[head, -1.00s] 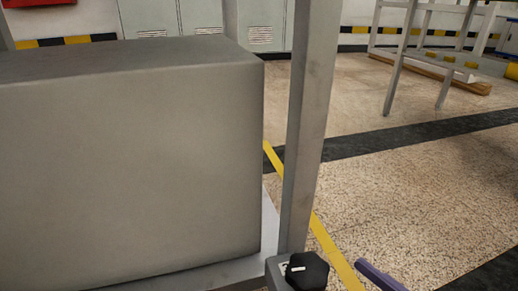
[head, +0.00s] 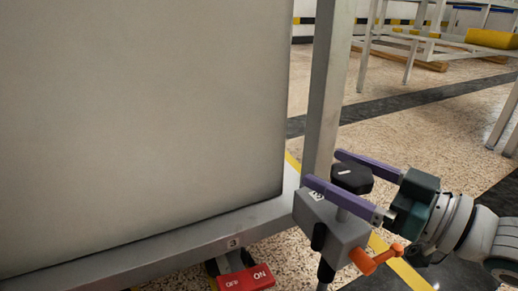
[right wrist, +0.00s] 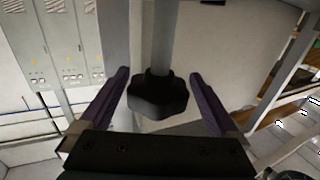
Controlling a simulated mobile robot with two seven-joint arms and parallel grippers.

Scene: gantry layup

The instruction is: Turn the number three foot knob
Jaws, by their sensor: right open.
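The black lobed foot knob (head: 352,179) sits on a grey bracket (head: 335,226) at the foot of an upright post. A short white line marks its top. A small label on the bracket seems to carry a 3, and the frame rail beside it bears a 3. My right gripper (head: 322,168) is open, its two purple fingers on either side of the knob. In the right wrist view the knob (right wrist: 158,97) lies between the fingers, with a visible gap to each. My left gripper is not in view.
A large grey block (head: 140,110) fills the left, standing on the frame's rail. An orange lever (head: 376,259) sticks out below my right gripper. A red ON/OFF pedal (head: 246,279) is under the rail. Open speckled floor (head: 430,135) lies behind, with another frame beyond.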

